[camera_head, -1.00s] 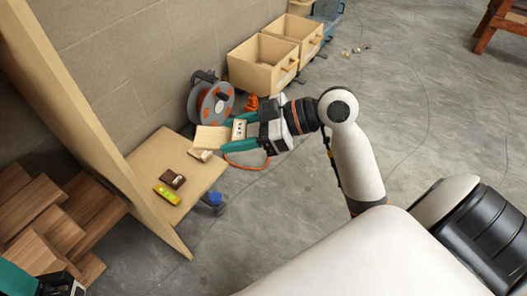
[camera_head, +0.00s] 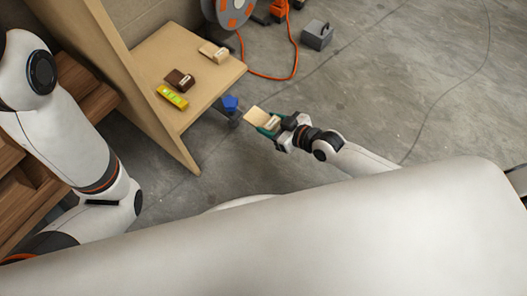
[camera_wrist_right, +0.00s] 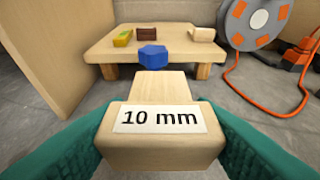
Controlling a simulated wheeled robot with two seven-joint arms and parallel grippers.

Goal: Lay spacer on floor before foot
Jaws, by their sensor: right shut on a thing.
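My right gripper (camera_head: 276,122) is shut on a pale wooden spacer (camera_head: 256,115) and holds it in front of the low table, over the grey floor. In the right wrist view the spacer (camera_wrist_right: 160,125) fills the front, labelled "10 mm", between the green fingers. A blue knob-like piece (camera_head: 230,103) is at the low table's near corner; it also shows in the wrist view (camera_wrist_right: 152,56), just beyond the spacer. I cannot tell whether it is the foot. My left arm shows at the left, but its gripper is out of view.
The low wooden table (camera_head: 150,58) carries a yellow block (camera_head: 172,96), a dark brown block (camera_head: 180,79) and a pale block (camera_head: 213,52). A tall wooden panel (camera_head: 120,75) stands left. An orange cable (camera_head: 270,75) lies behind.

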